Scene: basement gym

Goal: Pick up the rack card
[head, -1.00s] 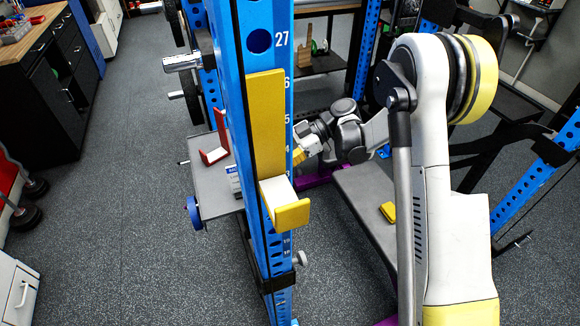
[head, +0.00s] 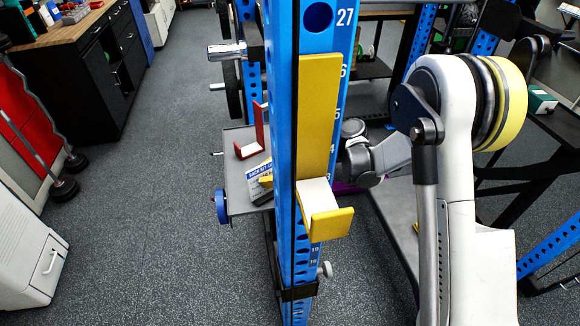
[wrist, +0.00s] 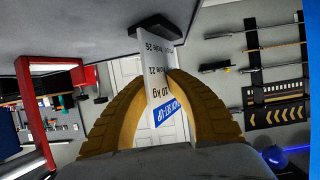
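The rack card (head: 257,169) is a white card with a blue header, in a dark base, at the grey shelf behind the blue upright. In the wrist view the card (wrist: 160,82) stands between my yellow fingers, its printed lines upside down and its dark base (wrist: 160,27) at the top. My gripper (wrist: 158,76) has its fingertips apart on either side of the card. The right finger covers part of it; contact is not clear. In the head view the upright hides most of my gripper, with a bit of yellow finger showing over the card.
The blue upright (head: 287,200) with a yellow J-hook (head: 330,222) stands between the head camera and the card. A red bracket (head: 250,149) stands on the grey shelf (head: 236,203) beside the card. Open floor (head: 160,220) lies to the left.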

